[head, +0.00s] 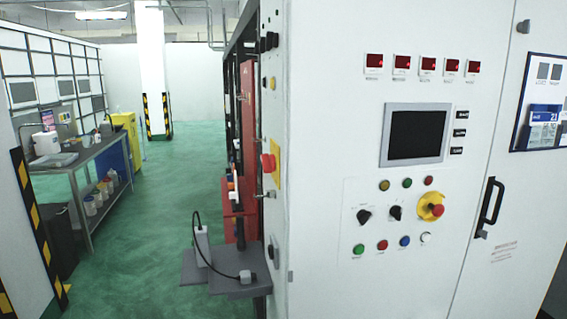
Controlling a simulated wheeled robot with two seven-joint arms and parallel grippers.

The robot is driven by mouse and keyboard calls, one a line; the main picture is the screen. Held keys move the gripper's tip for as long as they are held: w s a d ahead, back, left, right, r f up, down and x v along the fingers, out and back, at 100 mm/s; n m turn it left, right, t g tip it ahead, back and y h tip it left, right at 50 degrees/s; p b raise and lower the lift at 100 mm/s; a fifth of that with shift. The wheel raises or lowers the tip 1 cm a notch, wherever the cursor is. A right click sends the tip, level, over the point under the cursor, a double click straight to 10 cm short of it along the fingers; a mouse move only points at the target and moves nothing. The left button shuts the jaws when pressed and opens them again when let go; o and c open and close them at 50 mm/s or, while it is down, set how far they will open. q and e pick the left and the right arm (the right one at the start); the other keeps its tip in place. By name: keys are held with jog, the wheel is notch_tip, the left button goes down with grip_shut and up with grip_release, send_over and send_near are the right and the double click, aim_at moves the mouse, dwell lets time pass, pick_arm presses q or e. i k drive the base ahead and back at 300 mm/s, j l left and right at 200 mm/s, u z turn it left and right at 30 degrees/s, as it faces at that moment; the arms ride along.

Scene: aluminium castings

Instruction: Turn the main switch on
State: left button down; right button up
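A white control cabinet (330,130) fills the right half of the head view. Its front carries two black rotary knobs, a left one (364,216) and a right one (396,212). To their right is a red knob (437,210) on a yellow base. A second red knob (268,163) on a yellow plate sits on the cabinet's narrow left side. The labels are too small to read, so I cannot tell which control is the main switch or its position. Neither of my grippers is in view.
A dark screen (415,134) sits above the knobs, under several red displays (400,62). Small coloured buttons surround the knobs. A black door handle (487,205) is at the right. A grey shelf (215,272) juts out at the cabinet's left. The green floor (150,220) beyond is clear.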

aim_at(268, 162)
jog(key=i+j, duration=0.1)
jog(key=j, duration=0.25)
jog(key=i+j+z, duration=0.45)
jog(key=i+j, duration=0.45)
jog(key=j, duration=0.1)
